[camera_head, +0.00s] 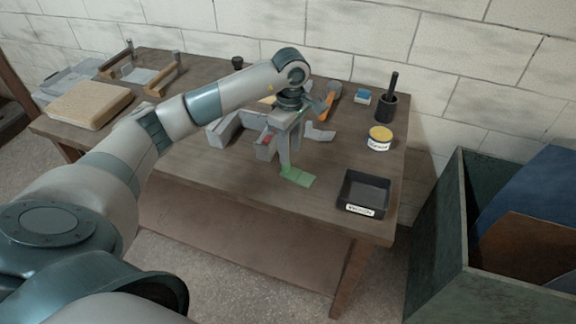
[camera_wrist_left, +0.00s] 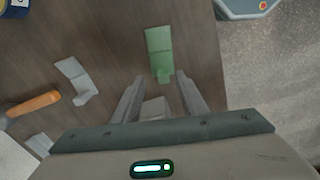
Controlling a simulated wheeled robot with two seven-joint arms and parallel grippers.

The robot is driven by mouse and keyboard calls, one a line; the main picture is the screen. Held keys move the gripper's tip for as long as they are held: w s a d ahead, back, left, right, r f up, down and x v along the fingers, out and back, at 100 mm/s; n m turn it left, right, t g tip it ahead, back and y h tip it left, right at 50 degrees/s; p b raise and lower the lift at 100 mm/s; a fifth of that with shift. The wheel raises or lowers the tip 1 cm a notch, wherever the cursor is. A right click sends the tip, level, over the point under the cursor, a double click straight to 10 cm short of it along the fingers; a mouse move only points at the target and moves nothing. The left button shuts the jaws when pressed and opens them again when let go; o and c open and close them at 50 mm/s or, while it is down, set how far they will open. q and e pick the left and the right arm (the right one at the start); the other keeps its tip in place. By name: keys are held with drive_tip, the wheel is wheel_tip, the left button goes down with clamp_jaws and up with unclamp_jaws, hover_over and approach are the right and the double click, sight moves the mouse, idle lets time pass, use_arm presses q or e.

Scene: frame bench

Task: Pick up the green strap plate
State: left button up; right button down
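The green strap plate (camera_head: 299,177) lies on the wooden bench near its front edge. In the left wrist view the plate (camera_wrist_left: 158,48) stretches ahead of the fingers, with its near end close to the gap between the fingertips. My left gripper (camera_head: 286,165) points down over the plate's left end. In the wrist view its two fingers (camera_wrist_left: 159,80) are spread apart with nothing clasped between them. I cannot tell how high the tips are above the bench. My right gripper is in neither view.
A black labelled tray (camera_head: 363,193) is right of the plate. A grey bracket (camera_head: 320,133), an orange-handled tool (camera_head: 326,107) and a yellow-topped tin (camera_head: 380,138) lie farther back. A grey vise-like block (camera_head: 224,129) is left of the gripper. A dark green bin (camera_head: 437,235) stands right of the bench.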

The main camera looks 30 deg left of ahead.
sight(291, 168)
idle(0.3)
use_arm(q)
drive_tip(key=shift+s+a+f+p, duration=0.1)
drive_tip(key=shift+s+f+p, duration=0.15)
drive_tip(key=shift+f+p, duration=0.8)
wheel_tip(291, 168, down, 2)
drive_tip(key=shift+p, duration=0.6)
drive_tip(key=shift+f, duration=0.6)
drive_tip(key=shift+a, duration=0.1)
clamp_jaws()
